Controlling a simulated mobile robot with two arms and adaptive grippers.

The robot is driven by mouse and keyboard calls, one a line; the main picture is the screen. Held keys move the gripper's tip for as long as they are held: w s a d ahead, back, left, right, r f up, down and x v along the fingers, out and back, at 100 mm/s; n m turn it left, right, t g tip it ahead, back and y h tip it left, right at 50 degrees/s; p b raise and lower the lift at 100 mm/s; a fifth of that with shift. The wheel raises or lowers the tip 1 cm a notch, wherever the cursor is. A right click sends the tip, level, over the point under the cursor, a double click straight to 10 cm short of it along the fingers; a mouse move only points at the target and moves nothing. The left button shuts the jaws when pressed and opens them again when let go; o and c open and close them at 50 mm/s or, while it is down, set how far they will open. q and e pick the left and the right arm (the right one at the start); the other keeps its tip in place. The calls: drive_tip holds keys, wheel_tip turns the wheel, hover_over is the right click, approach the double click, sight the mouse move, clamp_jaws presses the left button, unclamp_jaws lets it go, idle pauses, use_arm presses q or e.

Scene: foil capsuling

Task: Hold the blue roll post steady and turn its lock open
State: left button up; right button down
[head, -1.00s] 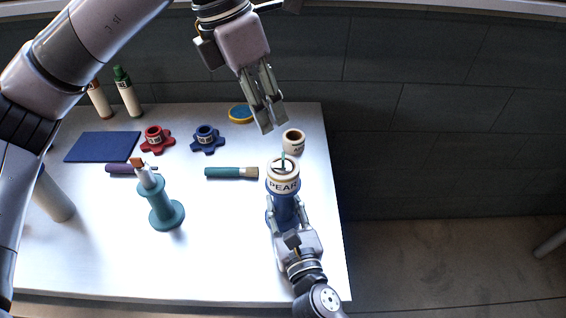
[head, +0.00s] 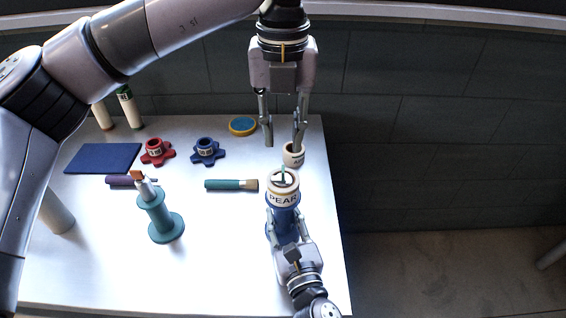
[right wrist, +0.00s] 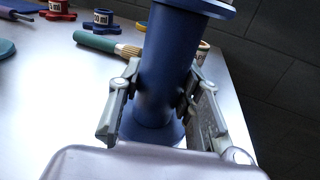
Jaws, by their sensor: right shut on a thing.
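The blue roll post (head: 283,229) stands upright near the table's right edge. It also shows in the right wrist view (right wrist: 164,65). A cream roll labelled PEAR (head: 283,197) sits on its top, with a small teal lock piece (head: 283,174) showing at the top centre. My right gripper (head: 286,226) is shut on the blue post, one finger on each side, below the roll. My left gripper (head: 283,142) is open and empty, pointing down above and behind the post, apart from it. A cream ring (head: 293,155) stands behind the post, partly covered by a left finger.
A teal post (head: 164,222) with an orange-tipped top stands at left. A teal brush (head: 230,185), blue star knob (head: 207,151), red star knob (head: 155,151), blue mat (head: 103,158) and yellow-rimmed blue disc (head: 243,125) lie behind. The front middle table (head: 215,265) is clear.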

sight(283, 169)
use_arm(q)
wheel_tip(283, 169, down, 8)
drive_tip(key=shift+r, duration=0.15)
drive_tip(key=shift+c, duration=0.2)
clamp_jaws()
idle(0.5)
